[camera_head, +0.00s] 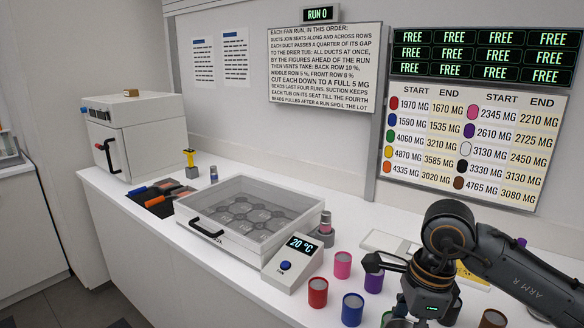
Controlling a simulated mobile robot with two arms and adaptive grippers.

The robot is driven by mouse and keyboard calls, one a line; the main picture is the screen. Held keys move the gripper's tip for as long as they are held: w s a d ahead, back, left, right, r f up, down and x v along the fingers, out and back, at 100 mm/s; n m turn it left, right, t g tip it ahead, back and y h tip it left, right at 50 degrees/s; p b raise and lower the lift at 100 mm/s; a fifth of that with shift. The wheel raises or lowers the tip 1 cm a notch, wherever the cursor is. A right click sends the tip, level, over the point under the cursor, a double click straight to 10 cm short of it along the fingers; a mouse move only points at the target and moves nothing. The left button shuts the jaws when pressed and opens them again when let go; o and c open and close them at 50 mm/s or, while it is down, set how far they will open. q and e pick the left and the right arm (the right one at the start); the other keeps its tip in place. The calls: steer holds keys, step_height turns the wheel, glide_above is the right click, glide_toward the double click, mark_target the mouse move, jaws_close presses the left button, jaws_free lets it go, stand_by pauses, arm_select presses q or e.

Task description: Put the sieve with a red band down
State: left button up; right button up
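I cannot make out a sieve with a red band for certain. A small grey cylinder (326,224) with a pinkish-red band stands on the counter at the right corner of the glass-topped drier box; I cannot tell whether it is a sieve. My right gripper (408,308) hangs from the arm at the lower right, low over the counter among the jars. Its fingertips are dark and partly hidden, so neither their opening nor anything held is clear. My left gripper is not in view.
Red (318,293), blue (352,311), pink (342,265) and purple (374,283) jars stand close left of my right gripper. The glass-topped box (246,221) and a 20 °C display unit (292,263) occupy the counter's middle. A white oven-like box (134,134) stands left.

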steer(key=s+f+n+g+h, duration=0.1)
steer(key=s+f+n, duration=0.6)
steer(key=n, duration=1.2)
steer(key=shift+s+d+f+g, duration=0.2)
steer(key=shift+s+g, duration=0.1)
steer(key=shift+s, duration=0.75)
steer(key=shift+w, duration=0.1)
